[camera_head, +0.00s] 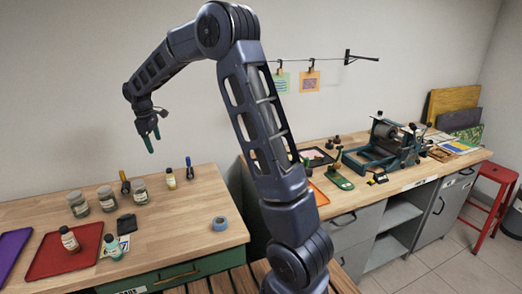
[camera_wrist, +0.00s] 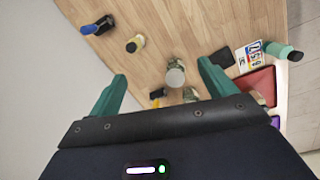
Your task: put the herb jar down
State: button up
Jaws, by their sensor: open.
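My gripper (camera_head: 150,138) is raised in the air above the back of the left table, fingers pointing down. In the wrist view its two green fingers (camera_wrist: 162,88) stand wide apart with nothing held between them. Several glass jars stand upright on the table: a left one (camera_head: 78,204), a middle one (camera_head: 107,199) and a right one (camera_head: 139,191). I cannot tell which is the herb jar. The right jar also shows in the wrist view (camera_wrist: 175,74), below and between the fingers, apart from them. Other jars are partly hidden behind the gripper there.
The table's right part is mostly clear.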

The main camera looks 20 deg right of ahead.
jog(key=s+d+r+m+t, duration=0.1)
jog(key=s+d+r+m, duration=0.2)
jog(key=s+d+r, duration=0.45)
jog(key=s+d+r+m+t, duration=0.1)
jog(key=s+d+r+m, duration=0.3)
jog(key=s+d, duration=0.7)
jog(key=s+d+f+m+t, duration=0.1)
jog(key=s+d+f+m, duration=0.1)
jog(key=s+d, duration=0.4)
jog(key=s+d+f+m+y, duration=0.1)
jog(key=s+d+m, duration=0.4)
jog(key=s, duration=0.8)
jog(key=shift+s+d+f+t, duration=0.15)
jog(key=shift+d+f+t, duration=0.35)
jog(key=shift+d, duration=0.6)
